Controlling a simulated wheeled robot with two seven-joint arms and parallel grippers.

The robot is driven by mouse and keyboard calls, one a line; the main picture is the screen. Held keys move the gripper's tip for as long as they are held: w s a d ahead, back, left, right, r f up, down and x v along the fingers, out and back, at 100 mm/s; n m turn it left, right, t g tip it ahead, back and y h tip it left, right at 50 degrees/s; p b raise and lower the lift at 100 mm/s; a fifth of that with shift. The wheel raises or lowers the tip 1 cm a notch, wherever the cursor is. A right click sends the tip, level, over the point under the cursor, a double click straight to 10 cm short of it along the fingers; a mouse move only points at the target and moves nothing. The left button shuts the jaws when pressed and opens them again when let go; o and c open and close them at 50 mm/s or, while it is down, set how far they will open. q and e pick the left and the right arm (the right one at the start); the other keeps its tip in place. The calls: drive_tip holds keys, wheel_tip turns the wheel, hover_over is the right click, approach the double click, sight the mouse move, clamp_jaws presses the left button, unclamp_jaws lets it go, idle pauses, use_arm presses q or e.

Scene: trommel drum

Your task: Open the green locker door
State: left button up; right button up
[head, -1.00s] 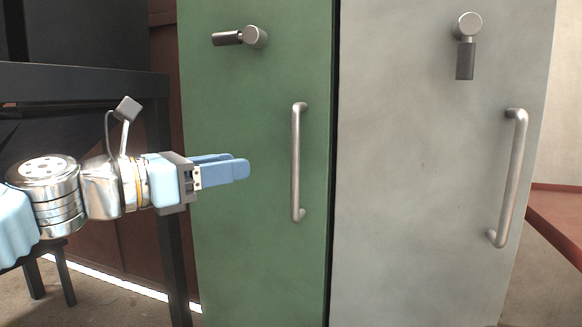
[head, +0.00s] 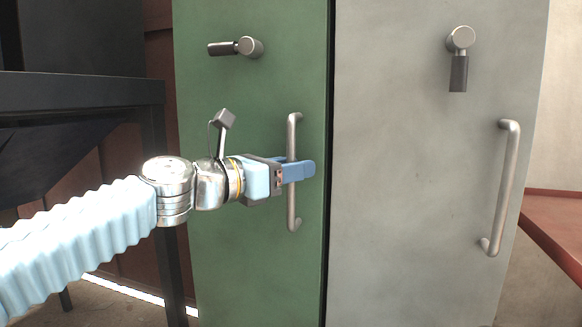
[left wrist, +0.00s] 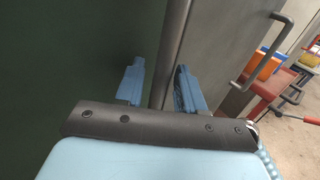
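The green locker door (head: 225,110) is closed, with a vertical metal bar handle (head: 292,212) near its right edge. Its latch lever (head: 235,47) near the top lies horizontal, pointing left. My left gripper (head: 302,171) is at the middle of the handle. In the left wrist view the handle bar (left wrist: 175,45) runs between the two blue fingers (left wrist: 158,88), with a gap visible on each side, so the gripper is open around it. My right gripper is not in view.
A grey locker door (head: 415,170) stands directly to the right, with its own bar handle (head: 508,185) and a lever (head: 459,60) hanging down. A dark table (head: 80,90) stands on the left. A red surface (head: 555,225) is at the far right.

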use_arm(q)
clamp_jaws()
drive_tip(key=shift+a, duration=0.1)
